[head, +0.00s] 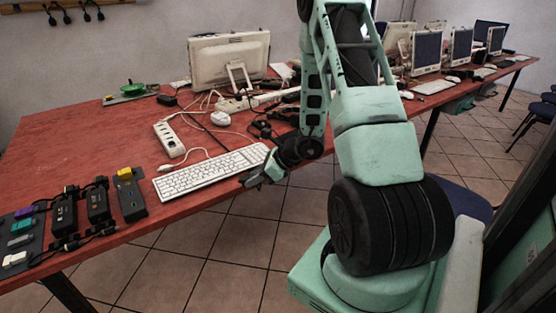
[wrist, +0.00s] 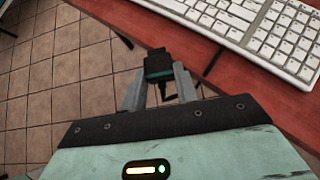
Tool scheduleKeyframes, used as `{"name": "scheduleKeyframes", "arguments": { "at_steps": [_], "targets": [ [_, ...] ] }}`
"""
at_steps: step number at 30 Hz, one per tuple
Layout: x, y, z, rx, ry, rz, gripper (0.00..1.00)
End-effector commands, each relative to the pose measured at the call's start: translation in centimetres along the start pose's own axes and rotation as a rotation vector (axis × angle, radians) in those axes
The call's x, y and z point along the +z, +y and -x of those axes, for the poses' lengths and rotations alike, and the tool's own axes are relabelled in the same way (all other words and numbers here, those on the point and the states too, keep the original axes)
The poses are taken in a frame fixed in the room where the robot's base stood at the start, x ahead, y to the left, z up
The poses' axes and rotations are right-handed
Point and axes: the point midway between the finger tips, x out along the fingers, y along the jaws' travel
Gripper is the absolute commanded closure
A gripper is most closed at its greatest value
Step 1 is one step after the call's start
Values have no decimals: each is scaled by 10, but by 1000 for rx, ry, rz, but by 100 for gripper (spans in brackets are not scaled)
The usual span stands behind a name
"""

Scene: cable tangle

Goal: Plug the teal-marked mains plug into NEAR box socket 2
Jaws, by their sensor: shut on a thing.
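My gripper (wrist: 158,77) is shut on a black mains plug (wrist: 158,57) with a teal band, held between the two fingers in the wrist view. In the head view my gripper (head: 256,178) is at the table's front edge, by the right end of the keyboard; the plug is too small to make out there. A white socket box (head: 169,140) lies on the table behind the keyboard's left end, apart from my gripper. A second white socket strip (head: 250,101) lies farther back, below the monitor. Socket numbers cannot be read.
A white keyboard (head: 211,172) lies between my gripper and the nearer socket box. Black adapters (head: 97,205) and a dark tray of small coloured items (head: 20,240) are at the left. Tiled floor is in front.

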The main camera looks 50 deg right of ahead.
Motion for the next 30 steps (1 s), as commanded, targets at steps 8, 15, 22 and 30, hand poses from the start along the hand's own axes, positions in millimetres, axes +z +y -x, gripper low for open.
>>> {"name": "scheduleKeyframes", "arguments": {
  "at_steps": [8, 15, 22, 30],
  "targets": [
    [24, 83, -69, 213, 0, 184, 97],
    [36, 125, -103, 318, 0, 279, 97],
    [41, 142, -118, 364, 2, 321, 97],
    [41, 141, -117, 362, 1, 317, 97]
  ]
}}
